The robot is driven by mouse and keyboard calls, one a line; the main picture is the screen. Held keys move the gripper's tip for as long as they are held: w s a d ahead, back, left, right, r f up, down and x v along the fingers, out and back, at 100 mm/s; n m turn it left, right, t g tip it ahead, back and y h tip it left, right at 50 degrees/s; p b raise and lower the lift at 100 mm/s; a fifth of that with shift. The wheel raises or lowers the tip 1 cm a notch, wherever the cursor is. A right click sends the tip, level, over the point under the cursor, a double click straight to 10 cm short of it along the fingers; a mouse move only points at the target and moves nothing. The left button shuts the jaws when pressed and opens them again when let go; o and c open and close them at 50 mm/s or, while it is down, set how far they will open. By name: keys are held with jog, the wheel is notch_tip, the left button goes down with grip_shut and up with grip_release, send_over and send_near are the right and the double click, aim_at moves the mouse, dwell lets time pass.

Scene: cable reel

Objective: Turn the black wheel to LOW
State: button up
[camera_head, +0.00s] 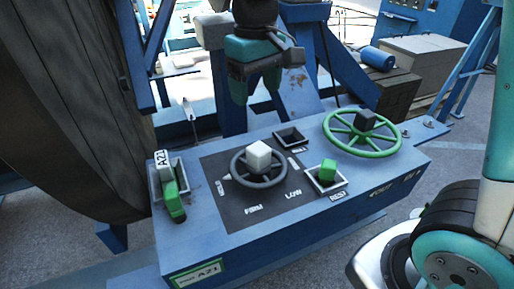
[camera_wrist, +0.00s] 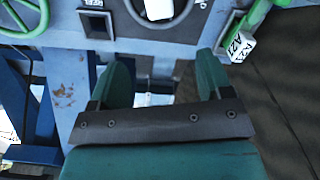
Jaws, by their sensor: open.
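The black wheel (camera_head: 260,185) lies flat on a dark panel on top of the blue console, with a pale square block (camera_head: 258,156) at its hub. A small white pointer (camera_head: 226,177) shows at its left side. The word LOW (camera_head: 293,194) is printed at the wheel's lower right and FIRM (camera_head: 253,210) below it. My gripper (camera_head: 256,98) is open and empty, fingers down, above and behind the wheel and apart from it. In the wrist view the wheel (camera_wrist: 160,25) is cut by the top edge, beyond my open gripper (camera_wrist: 163,62).
A green spoked wheel (camera_head: 362,151) with a dark block stands to the right. A green block (camera_head: 328,170) sits in a square socket by REST; an empty socket (camera_head: 291,138) lies behind. A green lever tagged A21 (camera_head: 173,198) is at left. A large reel (camera_head: 65,120) fills the left.

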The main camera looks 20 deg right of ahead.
aim_at(255, 146)
notch_tip(255, 146, down, 17)
jog(key=p, duration=0.3)
jog(key=c, duration=1.1)
jog(key=shift+a, duration=0.15)
jog(key=shift+c, duration=0.9)
